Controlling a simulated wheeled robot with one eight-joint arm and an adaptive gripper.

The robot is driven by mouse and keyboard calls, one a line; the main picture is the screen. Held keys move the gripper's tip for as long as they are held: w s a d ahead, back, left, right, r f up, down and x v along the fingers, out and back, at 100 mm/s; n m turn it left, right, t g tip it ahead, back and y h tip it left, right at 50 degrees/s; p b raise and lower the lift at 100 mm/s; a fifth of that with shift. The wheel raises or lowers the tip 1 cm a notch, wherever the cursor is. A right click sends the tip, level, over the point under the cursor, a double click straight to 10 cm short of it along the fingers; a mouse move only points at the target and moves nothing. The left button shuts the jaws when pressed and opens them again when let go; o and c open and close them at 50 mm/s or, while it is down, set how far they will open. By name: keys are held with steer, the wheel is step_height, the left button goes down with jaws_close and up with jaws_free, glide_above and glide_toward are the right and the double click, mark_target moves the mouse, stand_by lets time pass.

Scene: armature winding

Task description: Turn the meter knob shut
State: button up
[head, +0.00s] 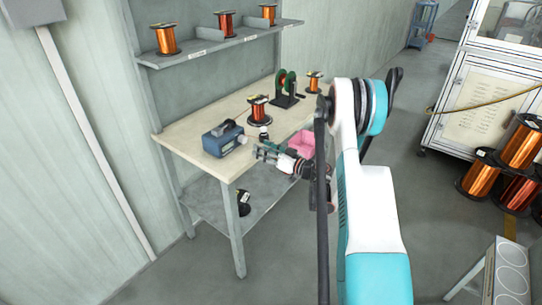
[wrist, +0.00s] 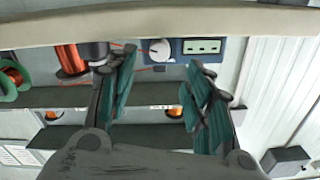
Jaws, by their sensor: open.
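The meter is a small blue box (head: 223,139) with a dark handle, standing on the workbench near its front edge. In the wrist view its blue panel (wrist: 180,57) shows a pale green display (wrist: 202,46) and a round white knob (wrist: 160,50) with a dark pointer mark. My gripper (head: 262,153) is to the right of the meter in the head view, apart from it. In the wrist view my gripper (wrist: 163,62) is open and empty, its green-padded fingers spread on either side of the knob. The knob's lower edge is not covered by the fingers.
The workbench (head: 185,132) also holds a copper spool (head: 258,111), a green winding stand (head: 287,88) and a pink bin (head: 301,145). A wall shelf (head: 215,43) with several spools is above. Large copper spools (head: 520,143) stand on the floor at right.

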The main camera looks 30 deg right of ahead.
mark_target(246, 141)
steer(key=x, duration=0.9)
steer(key=shift+n, duration=0.4)
steer(key=shift+d+n, duration=0.1)
steer(key=shift+n, duration=1)
steer(key=v, duration=1.3)
steer(key=shift+s, duration=0.35)
